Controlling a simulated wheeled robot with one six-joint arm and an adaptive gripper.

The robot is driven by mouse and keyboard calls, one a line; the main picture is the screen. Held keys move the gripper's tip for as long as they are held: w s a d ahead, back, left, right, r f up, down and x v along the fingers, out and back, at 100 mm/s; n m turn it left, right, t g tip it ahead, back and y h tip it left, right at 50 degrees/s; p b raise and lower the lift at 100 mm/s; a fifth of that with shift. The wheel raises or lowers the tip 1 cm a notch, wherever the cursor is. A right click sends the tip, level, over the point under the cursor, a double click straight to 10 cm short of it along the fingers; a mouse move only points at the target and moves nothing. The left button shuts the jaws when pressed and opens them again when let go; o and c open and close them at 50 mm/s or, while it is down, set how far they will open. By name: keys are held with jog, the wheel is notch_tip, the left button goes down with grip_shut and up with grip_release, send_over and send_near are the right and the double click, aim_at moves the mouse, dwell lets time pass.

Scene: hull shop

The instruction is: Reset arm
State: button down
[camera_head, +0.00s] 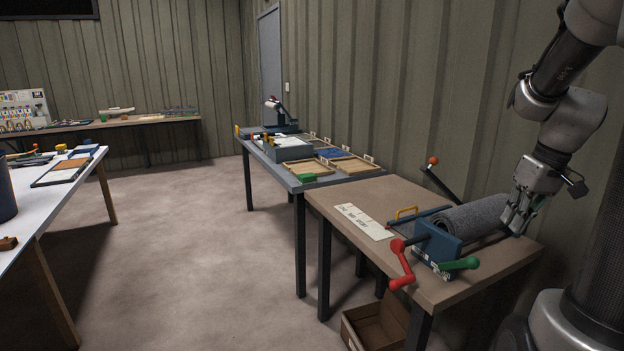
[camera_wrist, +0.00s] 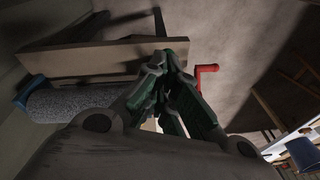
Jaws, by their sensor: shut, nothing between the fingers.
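My gripper (camera_head: 519,214) is at the right end of the brown bench, beside the grey roll and close to it. Whether it touches the roll I cannot tell. In the wrist view my gripper (camera_wrist: 168,66) has its green-padded fingers together with nothing between them. The grey speckled roll (camera_head: 475,216) lies in a blue-ended stand on the bench, and it also shows in the wrist view (camera_wrist: 70,103). A red crank (camera_head: 403,265) and a green-knobbed handle (camera_head: 458,265) are on the stand's near end.
The brown bench (camera_head: 345,190) has a white labelled strip (camera_head: 363,221) and a red-knobbed lever (camera_head: 436,164). An open cardboard box (camera_head: 375,328) is on the floor below. A grey table with trays (camera_head: 305,168) stands beyond. A white table (camera_head: 60,205) is at left. The floor between is clear.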

jog(key=s+a+r+t, duration=0.1)
jog(key=s+a+r, duration=0.1)
jog(key=s+a, duration=0.4)
jog(key=s+a+r+t+h, duration=0.1)
jog(key=s+a+r, duration=0.2)
jog(key=s+a, duration=0.3)
jog(key=shift+s+a+r, duration=0.25)
jog(key=shift+a, duration=0.2)
